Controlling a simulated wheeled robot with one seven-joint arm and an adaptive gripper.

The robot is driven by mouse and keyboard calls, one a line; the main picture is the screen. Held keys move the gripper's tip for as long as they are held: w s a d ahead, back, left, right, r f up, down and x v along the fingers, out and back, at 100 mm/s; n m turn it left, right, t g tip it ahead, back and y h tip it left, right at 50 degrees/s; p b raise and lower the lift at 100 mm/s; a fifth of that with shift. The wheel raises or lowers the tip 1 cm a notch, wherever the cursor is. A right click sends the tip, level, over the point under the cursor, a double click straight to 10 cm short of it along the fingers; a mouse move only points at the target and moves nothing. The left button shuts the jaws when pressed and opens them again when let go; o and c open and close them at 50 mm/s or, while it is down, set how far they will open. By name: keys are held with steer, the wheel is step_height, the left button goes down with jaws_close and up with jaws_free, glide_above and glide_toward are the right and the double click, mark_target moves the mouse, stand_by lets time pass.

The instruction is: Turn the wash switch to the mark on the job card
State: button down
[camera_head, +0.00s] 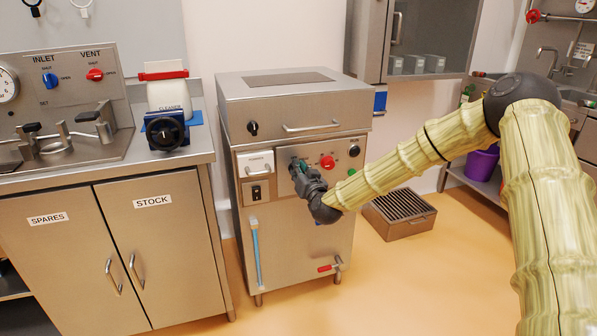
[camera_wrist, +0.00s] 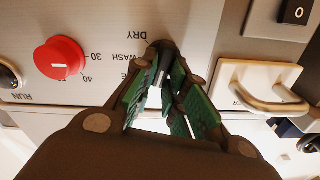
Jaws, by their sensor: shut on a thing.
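The wash switch (camera_wrist: 160,46) is a dark knob on the steel panel, mostly hidden between my fingers. Around it the wrist view shows the printed words DRY and WASH, upside down, and part of another word. My gripper (camera_wrist: 168,75) is shut on this switch, with green ribbed finger pads on either side. A short pale line shows between the pads, but I cannot tell which mark the switch points to. In the head view my gripper (camera_head: 303,171) covers the switch on the front of the steel machine (camera_head: 292,240). I cannot make out a job card.
A red knob (camera_wrist: 60,58) with 30 and 40 marks sits beside the switch. The white drawer (camera_wrist: 258,85) with its handle and a black rocker switch (camera_wrist: 296,12) are close on the other side. A counter (camera_head: 100,160) stands left; a grated steel box (camera_head: 399,214) is on the floor.

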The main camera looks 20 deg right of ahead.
steer(key=m, duration=0.3)
steer(key=m+b, duration=0.1)
steer(key=m, duration=0.1)
steer(key=shift+d+f+m, duration=0.15)
steer(key=shift+d+m, duration=0.15)
stand_by(0.5)
steer(key=c, duration=1.4)
jaws_free()
steer(key=shift+c, duration=0.2)
steer(key=shift+s, duration=0.15)
steer(key=s, duration=1.1)
steer(key=shift+s+d, duration=0.25)
steer(key=shift+s, duration=0.1)
